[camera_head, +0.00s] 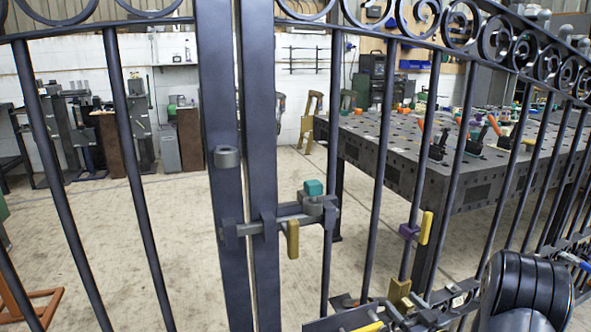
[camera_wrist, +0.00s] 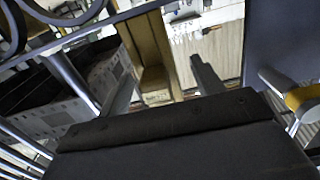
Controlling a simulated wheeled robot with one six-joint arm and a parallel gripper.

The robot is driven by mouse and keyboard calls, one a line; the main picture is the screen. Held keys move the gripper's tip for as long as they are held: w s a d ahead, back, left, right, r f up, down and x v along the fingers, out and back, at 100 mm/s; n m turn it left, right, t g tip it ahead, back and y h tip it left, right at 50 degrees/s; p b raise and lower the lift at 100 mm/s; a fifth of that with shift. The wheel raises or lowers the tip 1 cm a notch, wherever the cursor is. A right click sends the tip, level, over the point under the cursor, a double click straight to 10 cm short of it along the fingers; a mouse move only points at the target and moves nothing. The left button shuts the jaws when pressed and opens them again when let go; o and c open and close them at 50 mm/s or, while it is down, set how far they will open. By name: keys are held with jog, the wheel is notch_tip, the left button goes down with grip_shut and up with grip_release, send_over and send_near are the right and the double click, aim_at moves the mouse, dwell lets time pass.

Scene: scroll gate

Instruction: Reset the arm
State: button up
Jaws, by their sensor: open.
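My gripper (camera_wrist: 165,84) shows in the wrist view as two grey fingers spread apart, with a brown-yellow upright piece (camera_wrist: 148,45) seen between and beyond them. I cannot tell whether that piece is near the fingers; no contact is clear. In the head view my black arm (camera_head: 527,287) is at the lower right, in front of the gate. The gate (camera_head: 262,130) is dark metal with bars and scrolls. A bolt (camera_head: 285,225) with a yellow handle (camera_head: 292,239) and a teal-topped knob (camera_head: 314,188) spans its two middle posts.
A second yellow handle (camera_head: 425,228) with a purple part is on a bar to the right. A brass block (camera_head: 399,291) is below it. Beyond the gate stands a perforated work table (camera_head: 375,145) with tools. The concrete floor (camera_head: 150,230) behind the left leaf is mostly clear.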

jog(key=shift+s+d+r+p, duration=0.3)
jog(key=shift+r+p, duration=0.1)
jog(key=shift+p, duration=0.45)
jog(key=shift+f+v, duration=0.1)
jog(key=shift+v, duration=0.7)
jog(key=shift+f+v, duration=0.15)
jog(key=shift+v, duration=0.7)
jog(key=shift+r, duration=0.1)
